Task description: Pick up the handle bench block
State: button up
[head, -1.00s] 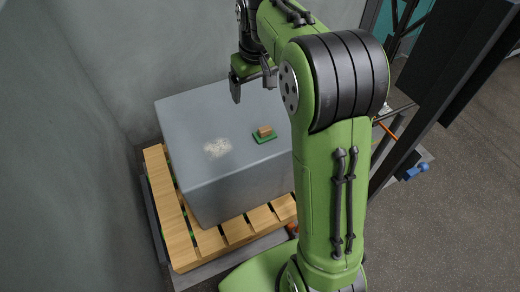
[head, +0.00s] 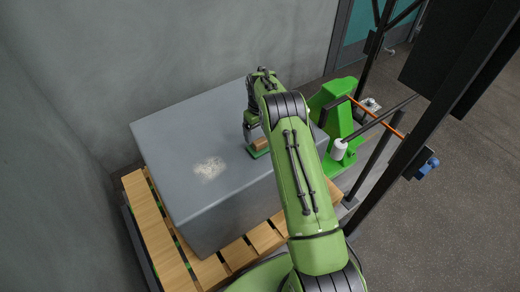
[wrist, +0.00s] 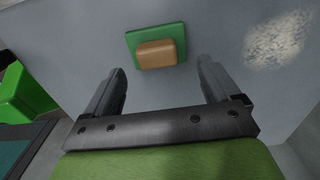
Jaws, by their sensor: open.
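The handle bench block is a small wooden block (wrist: 157,54) on a green base plate (wrist: 134,39). It lies flat on top of a large grey box, and in the head view the wooden block (head: 259,144) shows beside my arm with its right part hidden. My gripper (wrist: 162,80) is open and empty in the wrist view. Its two dark fingers are spread wider than the block and stop just short of it, with the block roughly centred ahead of the gap.
The grey box (head: 185,130) stands on a wooden pallet (head: 150,225) near grey walls. A pale speckled patch (head: 209,169) marks its top. A green stand (head: 338,125) with a white roll (head: 339,149) is to the right. The box top around the block is otherwise clear.

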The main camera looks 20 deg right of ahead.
aim_at(260, 141)
jog(key=f+b, duration=0.1)
jog(key=f, duration=0.1)
jog(key=f+b, duration=0.1)
jog(key=f, duration=0.2)
jog(key=shift+w+d+f, duration=0.15)
jog(key=shift+d+f, duration=0.05)
jog(key=shift+f, duration=0.1)
jog(key=shift+r, duration=0.15)
jog(key=shift+c, duration=0.3)
jog(key=c, duration=1)
jog(key=shift+r, duration=0.1)
jog(key=shift+c, duration=0.2)
notch_tip(260, 141, up, 10)
jog(key=p, duration=0.3)
jog(key=o, duration=0.4)
jog(key=c, duration=0.6)
